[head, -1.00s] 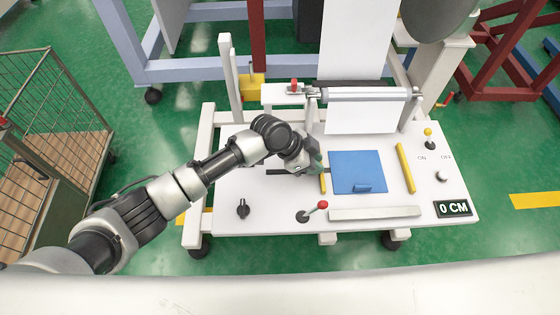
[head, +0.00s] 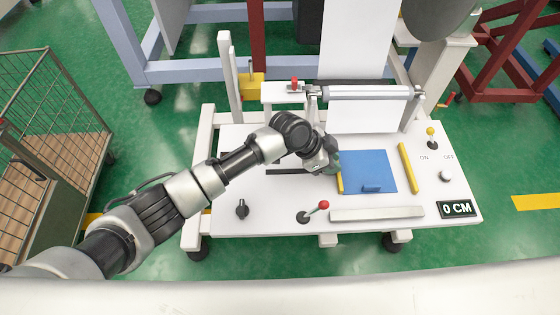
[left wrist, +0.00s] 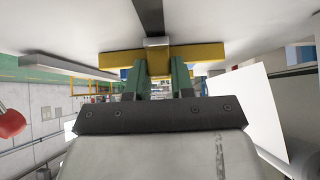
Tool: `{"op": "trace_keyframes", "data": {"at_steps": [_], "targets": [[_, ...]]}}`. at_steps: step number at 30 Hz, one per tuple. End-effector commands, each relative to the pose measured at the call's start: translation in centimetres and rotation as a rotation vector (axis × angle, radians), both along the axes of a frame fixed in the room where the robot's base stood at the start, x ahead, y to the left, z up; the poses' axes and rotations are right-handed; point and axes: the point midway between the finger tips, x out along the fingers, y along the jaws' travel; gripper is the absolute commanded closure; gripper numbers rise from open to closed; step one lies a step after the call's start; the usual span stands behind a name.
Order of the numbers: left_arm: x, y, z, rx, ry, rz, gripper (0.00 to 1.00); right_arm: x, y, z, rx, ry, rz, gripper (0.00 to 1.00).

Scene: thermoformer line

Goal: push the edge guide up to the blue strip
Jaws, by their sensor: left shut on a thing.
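The edge guide is a yellow bar (head: 340,184) at the left edge of the blue strip, a flat blue sheet (head: 368,168) with a small raised blue tab. In the head view the guide's side appears to touch the sheet's left edge. My left gripper (head: 331,166) is shut on the guide and hides its far end. In the left wrist view, the green fingers (left wrist: 160,78) close on the yellow guide (left wrist: 190,53) under a dark slot. My right gripper is not in view.
A second yellow bar (head: 410,167) lies near the sheet's right edge. A red-knobbed lever (head: 314,211), a black knob (head: 242,208) and a grey bar (head: 377,214) are in front. A roller (head: 366,93) stands behind. The display (head: 457,209) reads 0 CM.

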Motion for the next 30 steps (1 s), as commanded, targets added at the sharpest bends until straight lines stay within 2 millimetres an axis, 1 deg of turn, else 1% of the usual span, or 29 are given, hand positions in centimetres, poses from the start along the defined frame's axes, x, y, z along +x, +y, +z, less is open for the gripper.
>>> {"op": "trace_keyframes", "data": {"at_steps": [26, 27, 29, 30], "targets": [[0.0, -3.5, -0.1, 0.0, -0.001, -0.001, 1.0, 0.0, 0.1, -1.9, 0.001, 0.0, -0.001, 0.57], [0.0, -3.5, -0.1, 0.001, 0.0, 0.0, 0.72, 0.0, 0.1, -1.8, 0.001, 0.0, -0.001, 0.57], [0.0, -3.5, 0.0, 0.001, 0.0, 0.0, 0.63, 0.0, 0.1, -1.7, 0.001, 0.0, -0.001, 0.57], [0.0, -3.5, 0.0, 0.001, 0.0, 0.0, 0.57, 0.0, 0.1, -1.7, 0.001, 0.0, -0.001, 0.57]]}}
